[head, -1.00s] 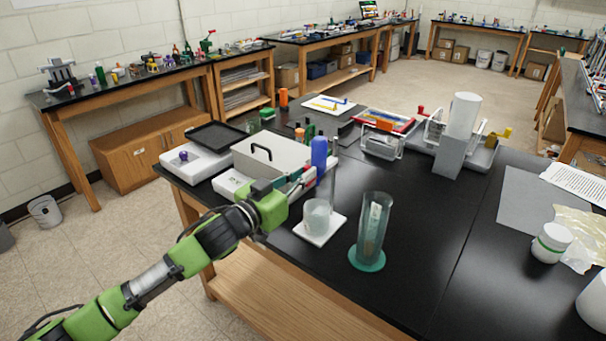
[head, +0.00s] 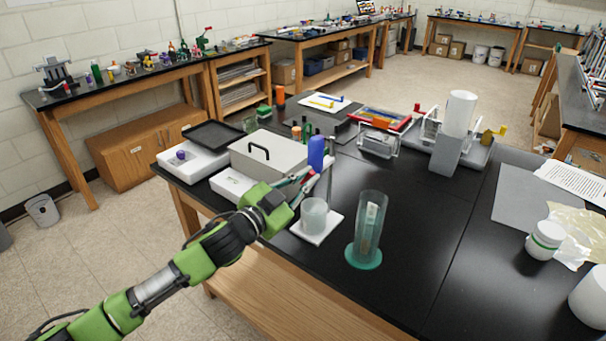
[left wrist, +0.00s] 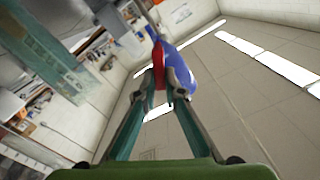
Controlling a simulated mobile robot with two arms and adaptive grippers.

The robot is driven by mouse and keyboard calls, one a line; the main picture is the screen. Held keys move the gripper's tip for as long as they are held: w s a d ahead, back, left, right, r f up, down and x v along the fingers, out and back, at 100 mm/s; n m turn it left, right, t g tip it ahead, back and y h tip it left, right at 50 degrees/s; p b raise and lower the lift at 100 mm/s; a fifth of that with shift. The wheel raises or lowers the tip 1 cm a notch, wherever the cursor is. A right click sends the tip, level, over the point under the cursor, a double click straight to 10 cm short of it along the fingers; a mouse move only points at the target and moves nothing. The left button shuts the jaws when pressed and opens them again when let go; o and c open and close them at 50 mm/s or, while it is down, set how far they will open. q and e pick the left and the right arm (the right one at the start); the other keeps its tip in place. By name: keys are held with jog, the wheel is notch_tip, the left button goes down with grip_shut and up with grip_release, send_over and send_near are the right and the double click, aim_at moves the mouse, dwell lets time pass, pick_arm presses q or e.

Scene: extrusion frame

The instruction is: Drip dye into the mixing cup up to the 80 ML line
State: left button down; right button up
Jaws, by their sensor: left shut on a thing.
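The mixing cup (head: 314,213) is a translucent pale cup standing on a white square pad (head: 328,232) on the black table. My left gripper (head: 306,181) is shut on a blue dye bottle (head: 317,152) with a red part between the fingers. The bottle also shows in the left wrist view (left wrist: 179,72), with its blue body toward the ceiling and its narrow end away from it. In the head view the bottle is above and slightly behind the cup, apart from it. The tip and the liquid level cannot be made out. My right gripper is out of view.
A tall clear cylinder with a teal base (head: 364,257) stands close to the right of the cup. A grey box with a handle (head: 268,155) is behind my gripper. A white lidded jar (head: 545,240) stands far right. The table's middle right is clear.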

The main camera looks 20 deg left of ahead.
pick_arm(q)
jog(key=shift+s+d+f+m, duration=0.1)
jog(key=shift+d+f+m, duration=0.25)
jog(key=shift+m, duration=1.25)
jog(key=shift+s+d+f+m, duration=0.15)
jog(key=shift+f+m, duration=0.3)
jog(key=shift+m, duration=1.15)
jog(key=shift+s+d+f+m, duration=0.1)
jog(key=shift+d+f+m, duration=0.3)
jog(key=shift+m, duration=1.2)
jog(key=c, duration=2.1)
grip_release()
jog(key=shift+c, duration=0.2)
jog(key=v, duration=1.2)
